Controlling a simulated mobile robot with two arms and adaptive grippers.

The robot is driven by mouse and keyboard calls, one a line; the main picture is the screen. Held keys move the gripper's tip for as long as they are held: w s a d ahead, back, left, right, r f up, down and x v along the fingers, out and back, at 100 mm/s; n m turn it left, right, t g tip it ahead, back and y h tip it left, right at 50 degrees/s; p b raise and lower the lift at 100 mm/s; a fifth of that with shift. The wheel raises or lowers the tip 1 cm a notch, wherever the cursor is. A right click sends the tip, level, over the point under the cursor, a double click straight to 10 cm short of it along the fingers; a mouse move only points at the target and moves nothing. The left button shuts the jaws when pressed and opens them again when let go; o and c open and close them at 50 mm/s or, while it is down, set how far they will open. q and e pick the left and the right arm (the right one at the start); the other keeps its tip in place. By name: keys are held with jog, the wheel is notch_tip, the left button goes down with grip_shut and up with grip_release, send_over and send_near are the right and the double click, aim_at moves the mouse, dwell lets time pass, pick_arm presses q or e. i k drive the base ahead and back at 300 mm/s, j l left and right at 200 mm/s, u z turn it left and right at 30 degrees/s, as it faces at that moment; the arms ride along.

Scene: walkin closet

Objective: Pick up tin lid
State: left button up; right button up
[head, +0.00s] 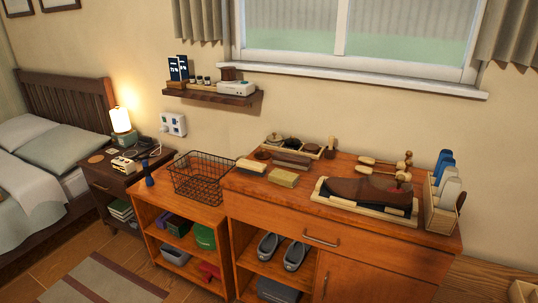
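No object is clearly recognisable as the tin lid at this size. A small dark round piece (262,154) lies on the wooden cabinet top (300,200), left of a brush (291,160). It may be a tin or a lid; I cannot tell which. Behind it, a shallow tray holds small round items, among them a dark tin-like one (275,139). Neither of my grippers is in the head view.
A brown shoe (365,190) lies on a wooden-edged mat at the cabinet's right. A pale brush (251,165) and a yellowish block (284,177) lie at the left. A wire basket (202,179) stands on the lower unit. The cabinet's front middle is clear.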

aim_at(261, 155)
jog(key=i+j+z, duration=0.3)
jog(key=i, duration=0.3)
jog(key=i+j+z, duration=0.3)
jog(key=i+j, duration=0.3)
